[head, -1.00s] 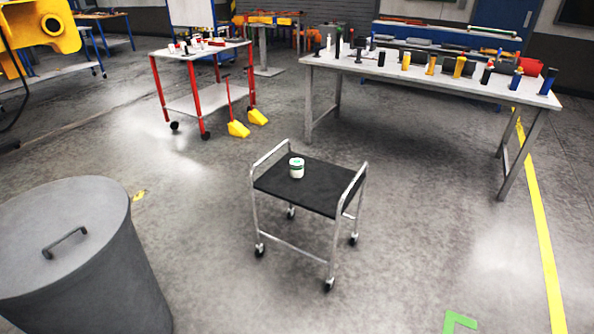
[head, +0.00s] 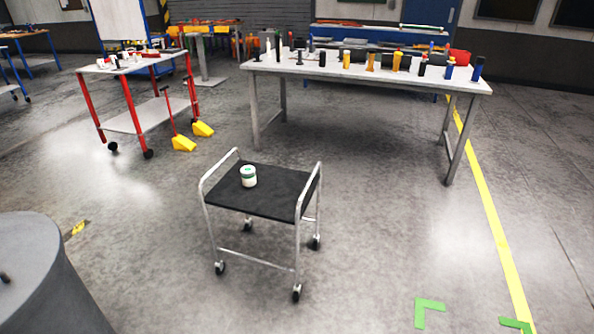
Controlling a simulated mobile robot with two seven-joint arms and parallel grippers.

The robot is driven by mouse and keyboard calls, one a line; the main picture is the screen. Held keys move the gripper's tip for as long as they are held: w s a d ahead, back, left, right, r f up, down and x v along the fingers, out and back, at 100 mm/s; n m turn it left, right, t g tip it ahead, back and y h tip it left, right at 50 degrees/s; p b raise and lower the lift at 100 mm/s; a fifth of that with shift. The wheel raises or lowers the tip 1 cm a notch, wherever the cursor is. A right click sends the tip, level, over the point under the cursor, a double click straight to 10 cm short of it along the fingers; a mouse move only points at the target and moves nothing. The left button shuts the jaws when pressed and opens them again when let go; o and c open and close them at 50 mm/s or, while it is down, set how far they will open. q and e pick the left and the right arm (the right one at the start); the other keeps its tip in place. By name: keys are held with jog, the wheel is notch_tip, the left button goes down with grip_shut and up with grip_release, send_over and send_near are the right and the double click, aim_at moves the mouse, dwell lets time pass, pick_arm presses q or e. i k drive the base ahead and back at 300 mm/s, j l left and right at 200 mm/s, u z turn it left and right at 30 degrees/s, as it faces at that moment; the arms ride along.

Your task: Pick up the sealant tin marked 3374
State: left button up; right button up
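A small white tin with a green band (head: 248,176) stands upright on the black top of a small wheeled trolley (head: 275,193), towards its left side. Its marking is too small to read. Several small white tins or jars (head: 118,59) stand on the red-legged cart at the upper left; their markings cannot be read either. Neither of my grippers shows in the head view.
A grey lidded bin (head: 40,275) stands at the lower left. A long table (head: 300,68) with several bottles and tubes stands behind the trolley. The red-legged cart (head: 140,118) has yellow dustpans (head: 183,143) beside it. Floor right of the trolley is clear.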

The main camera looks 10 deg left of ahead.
aim_at(248, 174)
jog(key=i+j+z, duration=0.3)
jog(key=j, duration=0.35)
jog(key=i+j+z, duration=0.1)
jog(key=i+j, duration=0.2)
jog(key=i+j+z, duration=0.15)
jog(key=j, duration=0.35)
jog(key=i+j+z, duration=0.15)
jog(key=j, duration=0.25)
jog(key=i+j+z, duration=0.15)
jog(key=j, duration=0.25)
